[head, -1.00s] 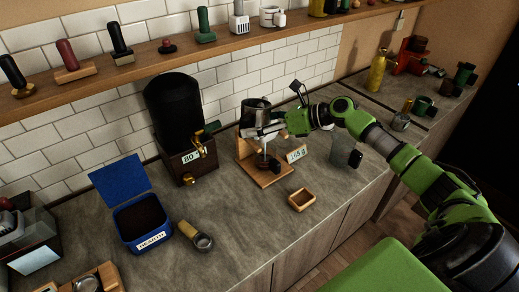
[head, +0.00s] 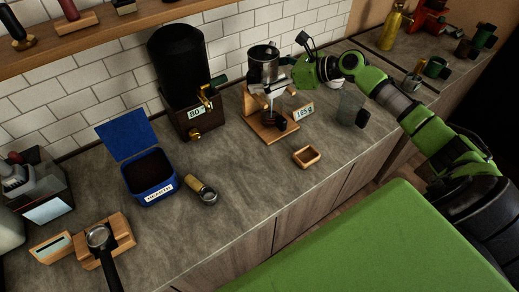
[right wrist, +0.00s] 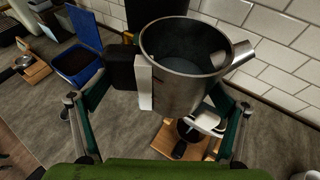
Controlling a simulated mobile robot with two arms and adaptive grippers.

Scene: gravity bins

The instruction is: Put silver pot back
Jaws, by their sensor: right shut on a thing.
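The silver pot (head: 262,66) is upright at the wooden stand (head: 272,130) in the middle of the counter. In the right wrist view the pot (right wrist: 188,85) is large, with its open top and spout showing and a dark inside. The grip itself is partly hidden in the head view. I cannot tell whether the pot's bottom touches the stand. My left gripper is not in view.
A scale reading (head: 303,110) stands beside the stand. A black dispenser (head: 180,60) and an open blue box (head: 150,188) of dark grounds are to the left. A small wooden tray (head: 307,157) and a clear cup (head: 348,106) are to the right.

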